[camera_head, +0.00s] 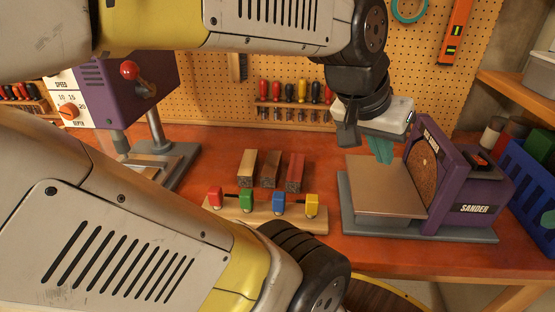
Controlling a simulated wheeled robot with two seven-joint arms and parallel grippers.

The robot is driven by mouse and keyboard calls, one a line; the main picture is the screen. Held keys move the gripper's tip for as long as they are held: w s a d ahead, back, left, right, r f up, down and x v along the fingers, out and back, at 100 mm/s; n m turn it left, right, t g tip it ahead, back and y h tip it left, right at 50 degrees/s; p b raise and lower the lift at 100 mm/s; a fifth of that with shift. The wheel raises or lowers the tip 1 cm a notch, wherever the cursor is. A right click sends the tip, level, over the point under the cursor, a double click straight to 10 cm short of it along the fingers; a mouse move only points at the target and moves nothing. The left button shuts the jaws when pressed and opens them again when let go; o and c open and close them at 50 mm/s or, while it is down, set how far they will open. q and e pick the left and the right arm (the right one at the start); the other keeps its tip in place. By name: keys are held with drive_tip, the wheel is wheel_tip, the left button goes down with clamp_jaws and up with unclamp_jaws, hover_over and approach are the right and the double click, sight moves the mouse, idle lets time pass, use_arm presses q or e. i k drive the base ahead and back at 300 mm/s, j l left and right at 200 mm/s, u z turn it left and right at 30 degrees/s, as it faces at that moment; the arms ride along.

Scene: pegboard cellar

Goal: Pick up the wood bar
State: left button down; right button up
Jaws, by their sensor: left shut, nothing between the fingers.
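Three wood bars lie side by side on the orange-red bench: a light brown one (247,164), a dark brown one (270,169) in the middle and a reddish one (294,172) on the right. Their near ends face me. The frame does not show which one the task means. My left gripper (382,152) hangs above the sander's flat table, to the right of the bars and apart from them. Its teal fingers are shut and empty. My right gripper is not in view.
A wooden rack (262,212) with red, green, blue and yellow pieces stands just in front of the bars. A purple sander (466,192) stands on the right, a purple drill press (150,75) on the left. Screwdrivers (290,92) hang behind. A blue crate (525,185) is far right.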

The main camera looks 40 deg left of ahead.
sight(269, 177)
drive_tip(key=u, duration=0.45)
drive_tip(key=j+u, duration=0.1)
drive_tip(key=u, duration=0.85)
drive_tip(key=j+u, duration=0.1)
drive_tip(key=u, duration=0.8)
